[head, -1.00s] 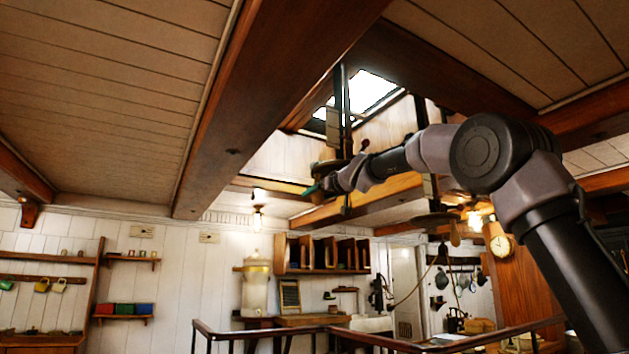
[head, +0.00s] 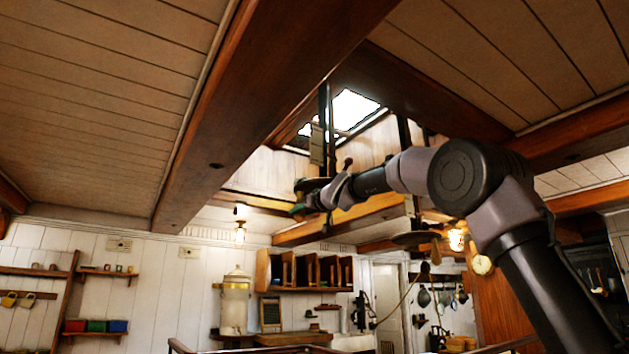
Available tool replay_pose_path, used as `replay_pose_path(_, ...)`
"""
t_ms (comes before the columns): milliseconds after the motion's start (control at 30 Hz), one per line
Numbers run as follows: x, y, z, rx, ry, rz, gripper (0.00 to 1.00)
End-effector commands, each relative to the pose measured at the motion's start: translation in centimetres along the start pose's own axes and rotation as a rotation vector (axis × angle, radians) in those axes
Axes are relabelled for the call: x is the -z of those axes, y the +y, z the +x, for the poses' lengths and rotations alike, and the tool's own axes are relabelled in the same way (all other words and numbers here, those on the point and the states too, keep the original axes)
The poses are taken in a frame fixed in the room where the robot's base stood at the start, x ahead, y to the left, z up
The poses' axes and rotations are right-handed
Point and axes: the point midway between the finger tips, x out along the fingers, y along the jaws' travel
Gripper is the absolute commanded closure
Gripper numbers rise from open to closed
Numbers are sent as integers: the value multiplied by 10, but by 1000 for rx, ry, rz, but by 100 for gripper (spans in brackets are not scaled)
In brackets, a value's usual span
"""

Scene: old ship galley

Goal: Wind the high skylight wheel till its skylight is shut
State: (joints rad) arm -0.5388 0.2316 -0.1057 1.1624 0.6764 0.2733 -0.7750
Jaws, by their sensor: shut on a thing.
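The high skylight wheel (head: 318,184) is a dark disc seen nearly edge-on, on a dark upright post below the roof opening. My gripper (head: 300,209), with green fingertips, is up at its left side, shut on what seems to be its handle; the fingers and rim hide the grip itself. The skylight (head: 356,108) is above the wheel and shows bright sky, with a dark frame edge across its lower part. It looks open, but how far I cannot tell.
A second, lower wheel (head: 414,238) with a hanging wooden handle (head: 436,247) is to the right, below my arm. A heavy beam (head: 255,110) crosses the ceiling to the left. A wall lamp (head: 240,232) and wooden rack (head: 305,271) are farther back.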

Motion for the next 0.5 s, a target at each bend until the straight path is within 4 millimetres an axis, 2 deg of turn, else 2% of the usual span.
replay_pose_path(233,0,25,39,-6,2,-2,100)
replay_pose_path(367,0,30,48,-5,1,-2,100)
replay_pose_path(500,-1,50,56,-8,0,-1,100)
